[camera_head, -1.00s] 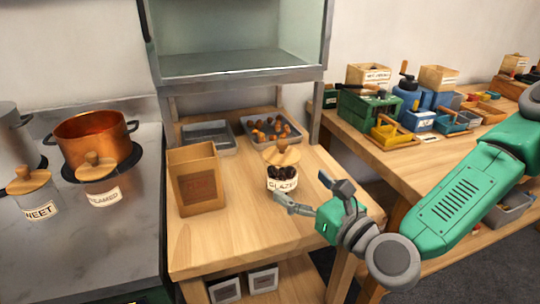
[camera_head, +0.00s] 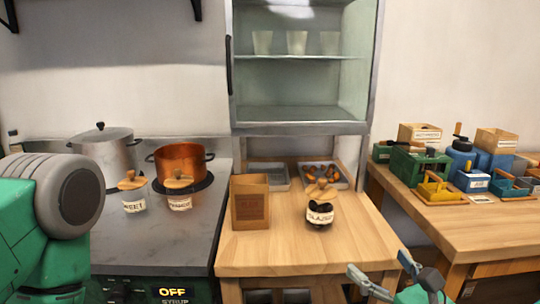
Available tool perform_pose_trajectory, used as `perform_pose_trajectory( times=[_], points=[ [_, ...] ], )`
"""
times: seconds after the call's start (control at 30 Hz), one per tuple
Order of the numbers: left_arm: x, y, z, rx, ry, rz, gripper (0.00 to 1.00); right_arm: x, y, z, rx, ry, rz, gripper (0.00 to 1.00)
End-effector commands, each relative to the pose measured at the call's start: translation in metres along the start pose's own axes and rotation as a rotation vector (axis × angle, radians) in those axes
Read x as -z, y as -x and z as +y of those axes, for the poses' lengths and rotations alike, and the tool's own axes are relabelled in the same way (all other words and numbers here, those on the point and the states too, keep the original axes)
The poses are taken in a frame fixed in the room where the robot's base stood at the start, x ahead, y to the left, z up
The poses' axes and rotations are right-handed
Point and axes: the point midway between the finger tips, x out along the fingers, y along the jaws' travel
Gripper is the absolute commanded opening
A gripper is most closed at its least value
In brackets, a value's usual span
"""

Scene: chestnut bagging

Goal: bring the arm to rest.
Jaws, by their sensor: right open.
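My right gripper (camera_head: 385,275) is at the bottom right of the head view, in front of the wooden table's front edge. Its two fingers are spread apart with nothing between them. It is clear of the glazed jar (camera_head: 320,214), which stands on the wooden table (camera_head: 280,252) with dark contents and a wooden lid. A brown paper-like bag box (camera_head: 250,203) stands upright to the left of the jar. A green and grey part of my left arm (camera_head: 40,215) fills the left edge. My left gripper is not in view.
A steel counter (camera_head: 165,243) on the left bears a copper pot (camera_head: 181,161), a steel pot (camera_head: 108,153) and two lidded jars. A tray of chestnuts (camera_head: 322,175) lies behind the glazed jar. A glass-shelved cabinet (camera_head: 300,130) stands above. A side table (camera_head: 440,220) holds several boxes.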

Motion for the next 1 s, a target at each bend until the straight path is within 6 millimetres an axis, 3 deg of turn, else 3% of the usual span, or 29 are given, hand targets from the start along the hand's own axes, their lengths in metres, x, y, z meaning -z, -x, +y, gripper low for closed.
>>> perform_pose_trajectory(
  times=[0.27, 0.57, 0.67, 0.8, 0.9, 1.0],
  points=[
    [0.001, 0.0, 0.0, 0.0, 0.0, 0.001, 0.36, 0.046, 0.01, 0.029, -0.112, 0.25, 0.141, 0.83],
    [0.0, 0.0, 0.0, 0.0, 0.0, 0.0, 0.36, 0.122, 0.047, 0.062, -0.358, 0.686, 0.327, 0.83],
    [0.0, 0.0, 0.0, 0.0, 0.0, 0.0, 0.36, 0.157, 0.07, 0.072, -0.504, 0.897, 0.397, 0.83],
    [0.0, 0.0, 0.0, 0.0, 0.0, 0.0, 0.36, 0.217, 0.125, 0.078, -0.836, 1.301, 0.479, 0.83],
    [0.0, 0.0, 0.0, 0.0, 0.0, 0.0, 0.36, 0.254, 0.172, 0.067, -1.139, 1.603, 0.491, 0.83],
    [0.0, 0.0, 0.0, 0.0, 0.0, 0.0, 0.36, 0.278, 0.214, 0.047, -1.446, 1.845, 0.456, 0.83]
  ],
)
